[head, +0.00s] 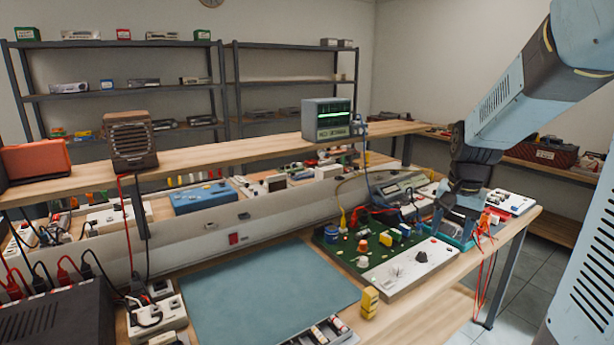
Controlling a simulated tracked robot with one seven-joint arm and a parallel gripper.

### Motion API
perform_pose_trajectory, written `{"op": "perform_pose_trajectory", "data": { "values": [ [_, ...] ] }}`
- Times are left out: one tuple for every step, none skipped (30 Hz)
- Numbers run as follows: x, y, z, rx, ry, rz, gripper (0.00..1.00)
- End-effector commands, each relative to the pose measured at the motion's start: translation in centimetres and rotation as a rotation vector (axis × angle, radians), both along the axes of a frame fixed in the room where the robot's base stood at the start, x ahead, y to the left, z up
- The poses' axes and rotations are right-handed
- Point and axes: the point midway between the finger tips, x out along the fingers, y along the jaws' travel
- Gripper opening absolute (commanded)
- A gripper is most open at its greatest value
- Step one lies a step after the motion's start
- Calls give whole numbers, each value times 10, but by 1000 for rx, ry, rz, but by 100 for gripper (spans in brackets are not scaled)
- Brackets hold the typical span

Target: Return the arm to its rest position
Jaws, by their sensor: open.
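My arm (505,105) reaches in from the upper right and bends down toward the right end of the workbench (415,310). My gripper (455,225) hangs pointing down, open, over a small teal tray (465,246). Its fingertips are small in the picture, and I cannot tell whether they touch the tray or what lies in it. I see nothing held between the fingers. The gripper hides part of the tray and the bench behind it.
A green circuit board (350,250) and a white panel with a black knob (421,257) lie left of my gripper. A meter (397,190) stands behind. Red leads (480,285) hang off the bench's right edge. A raised shelf with an oscilloscope (328,120) runs behind. The blue-grey mat (265,305) is mostly clear.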

Motion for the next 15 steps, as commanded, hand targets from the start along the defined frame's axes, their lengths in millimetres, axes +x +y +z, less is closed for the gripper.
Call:
{"op": "perform_pose_trajectory", "data": {
  "values": [
    [-9, 7, 10, -4, -24, 31, 58],
    [-13, 10, 15, -6, -36, 50, 58],
    [-20, 15, 22, -10, -52, 77, 58],
    [-25, 19, 27, -13, -64, 98, 58],
    [-30, 22, 31, -17, -76, 116, 58],
    [-37, 27, 37, -21, -92, 143, 58],
    [-43, 30, 41, -26, -103, 162, 58],
    [-48, 34, 45, -30, -115, 182, 58],
    [-55, 38, 50, -37, -131, 209, 58],
    [-60, 41, 54, -41, -142, 228, 58],
    [-66, 44, 57, -47, -154, 247, 58],
    [-74, 48, 61, -53, -170, 272, 58],
    [-79, 51, 64, -61, -181, 292, 58],
    [-85, 54, 67, -66, -191, 311, 58],
    [-93, 58, 71, -74, -206, 336, 58]
  ]
}}
